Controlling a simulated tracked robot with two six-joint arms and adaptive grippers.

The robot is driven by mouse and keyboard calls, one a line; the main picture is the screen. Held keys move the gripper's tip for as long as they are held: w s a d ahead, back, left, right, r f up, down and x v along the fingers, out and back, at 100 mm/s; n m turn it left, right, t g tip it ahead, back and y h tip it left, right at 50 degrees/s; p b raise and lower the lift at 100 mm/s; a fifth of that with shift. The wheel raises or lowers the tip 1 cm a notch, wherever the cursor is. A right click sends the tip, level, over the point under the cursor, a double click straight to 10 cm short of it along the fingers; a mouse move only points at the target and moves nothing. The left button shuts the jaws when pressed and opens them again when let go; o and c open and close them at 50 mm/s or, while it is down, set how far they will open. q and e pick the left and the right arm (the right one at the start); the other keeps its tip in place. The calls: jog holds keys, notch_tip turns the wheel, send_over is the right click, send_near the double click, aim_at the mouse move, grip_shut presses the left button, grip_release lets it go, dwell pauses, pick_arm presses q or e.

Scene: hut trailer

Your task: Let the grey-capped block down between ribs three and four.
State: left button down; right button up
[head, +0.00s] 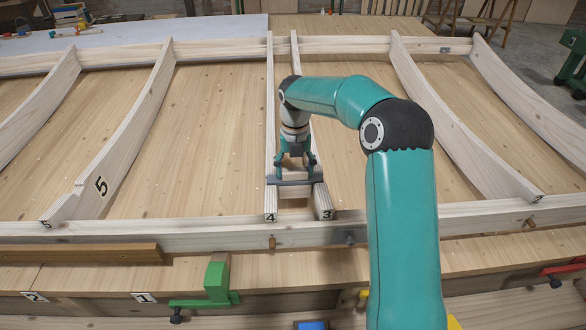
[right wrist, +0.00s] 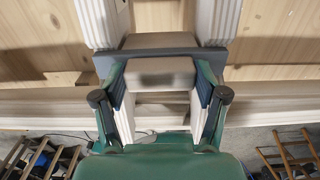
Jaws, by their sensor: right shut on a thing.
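My right gripper (head: 296,168) points down between rib four (head: 270,130) and rib three (head: 321,190), close to their numbered near ends. It is shut on the grey-capped block, whose dark grey cap (head: 283,182) spans across both ribs. In the right wrist view the fingers (right wrist: 160,98) grip either side of the pale wooden block (right wrist: 160,72). The grey cap (right wrist: 160,50) there overlaps the ends of the two white ribs. I cannot tell whether the cap touches the rib tops. The gripper hides part of the block. My left gripper is not in view.
A curved rib marked 5 (head: 130,130) stands to the left, and another curved rib (head: 455,120) to the right. A long front rail (head: 180,232) crosses the near side. A green clamp (head: 216,285) sits below it. Bare boards (head: 215,130) lie between the ribs.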

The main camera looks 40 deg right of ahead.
jog(key=shift+f, duration=0.3)
jog(key=o, duration=1.8)
notch_tip(320, 180, up, 12)
jog(key=shift+f, duration=0.1)
